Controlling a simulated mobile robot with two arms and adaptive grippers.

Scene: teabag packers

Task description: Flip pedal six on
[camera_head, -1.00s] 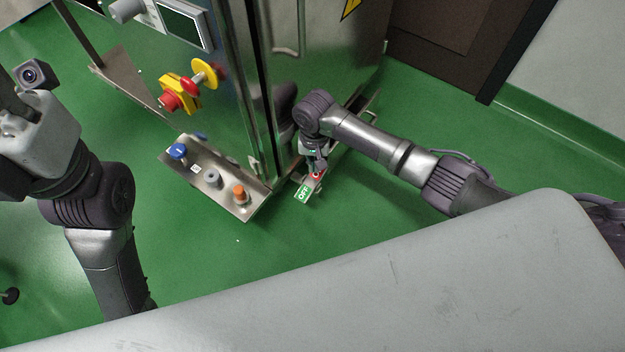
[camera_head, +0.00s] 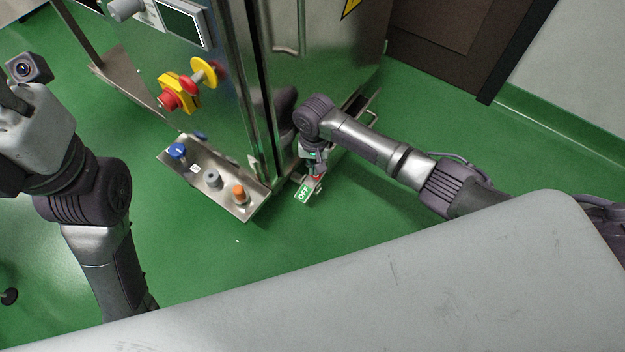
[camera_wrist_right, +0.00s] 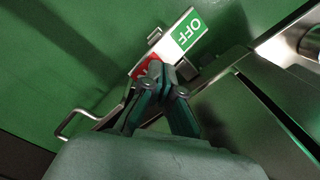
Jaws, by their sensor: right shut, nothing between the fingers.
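The pedal (camera_head: 303,194) is a metal piece with a green label reading OFF, low beside the machine's foot. In the right wrist view the pedal (camera_wrist_right: 188,30) shows its OFF label and a red part (camera_wrist_right: 145,66). My right gripper (camera_head: 317,172) is at the red part, pointing down. In the wrist view my right gripper (camera_wrist_right: 156,72) is shut and empty, its tips over or against the red part; contact is unclear. No number is legible on the pedal. My left arm is at the left edge, and its fingers cannot be made out.
A metal plate (camera_head: 225,200) with blue, grey and orange knobs juts from the steel machine left of the pedal. A red and yellow emergency stop (camera_head: 172,97) is above it. A metal loop handle (camera_wrist_right: 66,124) lies beside the pedal. Green floor in front is clear.

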